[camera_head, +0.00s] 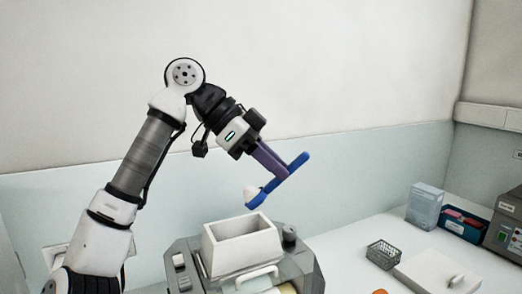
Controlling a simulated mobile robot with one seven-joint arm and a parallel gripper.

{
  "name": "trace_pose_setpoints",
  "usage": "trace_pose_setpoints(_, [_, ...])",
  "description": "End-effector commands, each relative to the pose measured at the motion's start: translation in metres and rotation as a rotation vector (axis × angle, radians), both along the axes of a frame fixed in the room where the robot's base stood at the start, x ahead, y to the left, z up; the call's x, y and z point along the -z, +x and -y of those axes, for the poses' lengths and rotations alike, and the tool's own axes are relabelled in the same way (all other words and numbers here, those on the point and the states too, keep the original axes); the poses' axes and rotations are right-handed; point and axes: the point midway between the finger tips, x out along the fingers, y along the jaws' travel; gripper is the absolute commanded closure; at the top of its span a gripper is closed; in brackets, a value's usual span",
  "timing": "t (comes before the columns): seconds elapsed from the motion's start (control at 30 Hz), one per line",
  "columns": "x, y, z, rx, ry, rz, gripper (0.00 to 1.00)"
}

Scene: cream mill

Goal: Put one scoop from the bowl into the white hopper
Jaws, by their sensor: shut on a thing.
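My gripper (281,172) is shut on the handle of a blue scoop (292,169). The scoop slants down to the left, and its lower end shows a small white heap (250,192). The scoop end appears above the white hopper (240,259), an open rectangular box on top of a grey machine. There is a visible gap between the scoop and the hopper rim. I cannot make out the bowl in this view.
The grey machine (188,264) has knobs at both sides. To the right on the white table lie a black wire basket (383,254), a white lidded box (436,272), a pale carton (424,205) and a blue bin (463,225). The air around the scoop is clear.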

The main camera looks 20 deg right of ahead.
Motion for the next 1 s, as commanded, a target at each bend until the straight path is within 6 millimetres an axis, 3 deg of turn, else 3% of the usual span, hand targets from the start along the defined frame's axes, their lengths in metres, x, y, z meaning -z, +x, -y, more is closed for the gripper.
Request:
trace_pose_setpoints(0.17, [-0.002,-0.004,0.000,0.007,0.007,0.000,1.00])
trace_pose_setpoints(0.7, [0.038,-0.004,0.000,0.007,0.007,-0.001,1.00])
trace_pose_setpoints(1.0, [0.044,-0.004,0.000,0.007,0.007,0.000,1.00])
